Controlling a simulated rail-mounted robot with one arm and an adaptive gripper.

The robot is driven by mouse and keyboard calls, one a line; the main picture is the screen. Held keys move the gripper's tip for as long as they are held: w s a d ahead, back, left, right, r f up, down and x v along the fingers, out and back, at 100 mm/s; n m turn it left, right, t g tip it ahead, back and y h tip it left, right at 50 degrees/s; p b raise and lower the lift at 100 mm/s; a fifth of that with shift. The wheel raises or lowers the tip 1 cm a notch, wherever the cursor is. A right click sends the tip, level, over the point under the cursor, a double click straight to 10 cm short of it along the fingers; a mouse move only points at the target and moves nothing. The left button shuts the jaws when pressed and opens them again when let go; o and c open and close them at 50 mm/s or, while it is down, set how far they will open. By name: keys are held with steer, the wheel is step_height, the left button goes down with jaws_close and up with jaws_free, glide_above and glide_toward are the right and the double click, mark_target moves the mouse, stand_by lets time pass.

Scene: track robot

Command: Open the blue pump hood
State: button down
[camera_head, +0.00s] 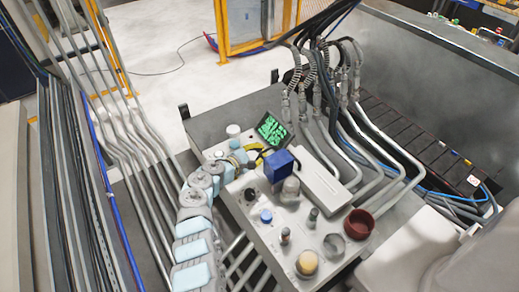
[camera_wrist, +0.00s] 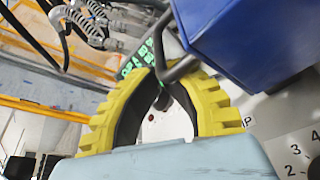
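The blue pump hood (camera_head: 279,168) is a dark blue box on the light control panel, right of my gripper. In the wrist view the blue hood (camera_wrist: 255,35) fills the upper right, with a dark bent handle (camera_wrist: 158,45) reaching out from its side. My gripper (camera_wrist: 161,80) has yellow ribbed fingers curving inward, with their tips close together around the handle. They look shut on it, though the exact contact is partly hidden by the bar. In the head view my gripper (camera_head: 257,149) is small, just left of the hood. The hood appears down over the panel.
The panel (camera_head: 240,210) carries a green-lit display (camera_head: 271,130), a red cup-like part (camera_head: 359,224), a yellow knob (camera_head: 307,263) and a small blue cap (camera_head: 266,216). A raised grey box (camera_head: 322,184) stands right of the hood. Hoses (camera_head: 335,120) run behind.

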steer(key=shift+s+d+r+m, duration=0.1)
steer(key=shift+s+r+m, duration=0.1)
steer(key=shift+r+m, duration=0.1)
stand_by(0.4)
